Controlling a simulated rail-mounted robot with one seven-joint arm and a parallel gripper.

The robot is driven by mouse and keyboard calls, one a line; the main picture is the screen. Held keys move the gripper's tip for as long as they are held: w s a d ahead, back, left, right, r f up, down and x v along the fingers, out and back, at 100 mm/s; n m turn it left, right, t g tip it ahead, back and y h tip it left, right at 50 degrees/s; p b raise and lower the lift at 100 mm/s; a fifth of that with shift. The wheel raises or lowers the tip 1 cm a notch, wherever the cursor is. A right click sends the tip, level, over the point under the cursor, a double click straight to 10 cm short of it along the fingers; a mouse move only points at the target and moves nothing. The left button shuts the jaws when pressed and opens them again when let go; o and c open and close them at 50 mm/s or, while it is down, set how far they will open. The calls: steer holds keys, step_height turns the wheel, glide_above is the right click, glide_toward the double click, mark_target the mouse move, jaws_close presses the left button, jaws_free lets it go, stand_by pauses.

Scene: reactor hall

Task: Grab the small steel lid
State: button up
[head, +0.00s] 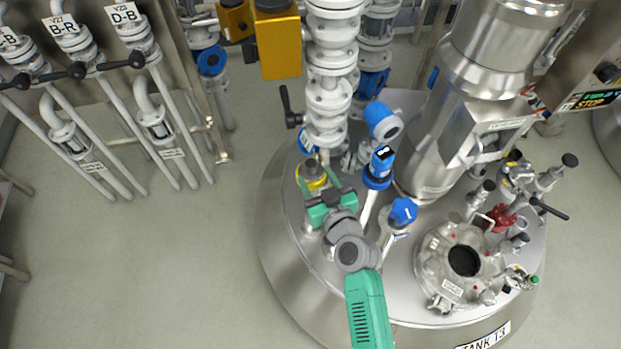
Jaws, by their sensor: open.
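My gripper (318,183) is over the left part of the tank top (283,215), with its green fingers apart and pointing away from the camera. Just beyond and between the fingertips is a small round fitting with a grey-brown top (311,168) and a yellow ring around it. It may be the small steel lid, but I cannot tell for certain. The gripper and wrist hide part of the tank top beneath them. I cannot tell whether the fingers touch the fitting.
A white flanged pipe column (328,85) rises close behind the gripper. Blue-capped valves (403,212) stand to its right. A round hatch with a dark centre (464,260) and a large steel cylinder (470,110) are farther right.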

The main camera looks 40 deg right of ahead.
mark_target(309, 159)
steer(key=shift+x, duration=1.45)
steer(key=shift+w+d+f+b, duration=0.1)
steer(key=shift+w+d+b, duration=0.15)
steer(key=shift+w+b, duration=0.05)
steer(key=x, duration=0.2)
steer(key=b+x, duration=0.1)
steer(key=x, duration=0.1)
steer(key=shift+d, duration=0.35)
